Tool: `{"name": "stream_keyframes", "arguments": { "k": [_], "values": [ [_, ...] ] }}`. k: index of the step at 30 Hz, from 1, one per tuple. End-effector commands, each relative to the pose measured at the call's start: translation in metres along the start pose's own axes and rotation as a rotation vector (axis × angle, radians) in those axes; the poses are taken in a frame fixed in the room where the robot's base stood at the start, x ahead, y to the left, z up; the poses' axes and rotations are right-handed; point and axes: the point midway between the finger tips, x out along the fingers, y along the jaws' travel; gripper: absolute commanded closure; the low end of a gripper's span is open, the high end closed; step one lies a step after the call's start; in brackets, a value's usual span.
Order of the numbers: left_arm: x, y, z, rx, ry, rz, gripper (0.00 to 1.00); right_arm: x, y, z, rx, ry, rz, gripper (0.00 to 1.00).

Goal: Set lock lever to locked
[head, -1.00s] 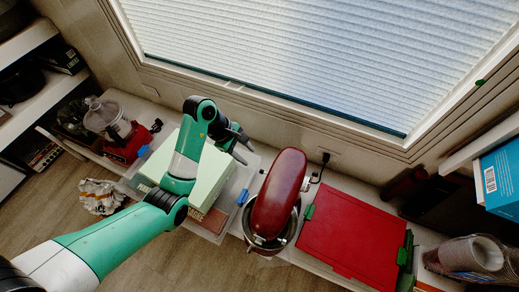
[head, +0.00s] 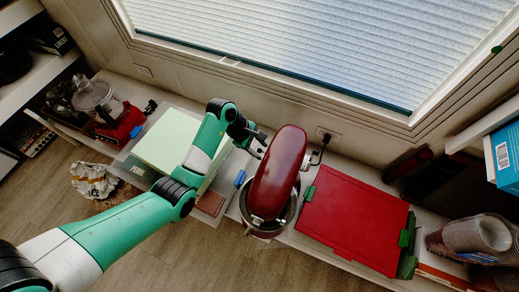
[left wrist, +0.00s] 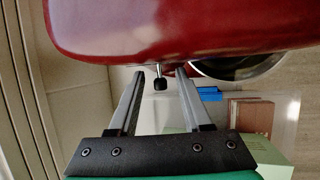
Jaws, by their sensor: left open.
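A red stand mixer (head: 278,175) stands on the counter, its metal bowl (head: 262,229) under the head. In the left wrist view, the mixer body (left wrist: 170,28) fills the top. A small lever with a black knob (left wrist: 160,84), seemingly the lock lever, sticks out of the mixer's lower edge. My left gripper (head: 260,147) is at the mixer's left side near the wall. In the left wrist view, its open fingers (left wrist: 160,74) have the lever between them, with a gap on each side. The lever is not discernible in the head view. My right gripper is not in view.
A pale green box (head: 167,142) lies left of the mixer, with a blue clip (head: 240,178) between them. A red flat-lidded container (head: 352,222) is close on the right. A food processor (head: 105,108) stands far left. The window wall runs behind.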

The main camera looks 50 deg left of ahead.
Motion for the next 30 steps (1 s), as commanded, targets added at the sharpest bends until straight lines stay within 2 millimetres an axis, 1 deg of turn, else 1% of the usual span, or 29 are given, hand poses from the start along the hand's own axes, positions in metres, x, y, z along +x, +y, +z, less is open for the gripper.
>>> {"name": "stream_keyframes", "arguments": {
  "k": [4,5,6,11,12,13,30],
  "values": [
    [-0.0006,0.0002,0.0003,0.000,0.000,0.000,0.51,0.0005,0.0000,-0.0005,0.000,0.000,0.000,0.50],
    [-0.0007,0.0002,0.0003,0.000,0.000,0.000,0.53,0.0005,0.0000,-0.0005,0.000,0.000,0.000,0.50],
    [-0.0007,0.0002,0.0004,0.000,0.000,0.000,0.60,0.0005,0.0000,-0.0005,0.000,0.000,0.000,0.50],
    [-0.0007,0.0001,0.0004,0.000,0.000,0.000,0.89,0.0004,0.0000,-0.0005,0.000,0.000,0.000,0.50],
    [-0.0007,0.0000,0.0003,0.000,0.000,0.000,0.96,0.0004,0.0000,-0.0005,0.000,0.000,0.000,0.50],
    [-0.0007,0.0000,0.0004,0.000,0.000,0.000,1.00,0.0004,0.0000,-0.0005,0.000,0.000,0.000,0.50],
    [-0.0007,-0.0001,0.0004,0.000,-0.001,-0.001,1.00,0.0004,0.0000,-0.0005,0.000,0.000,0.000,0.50]
  ]
}}
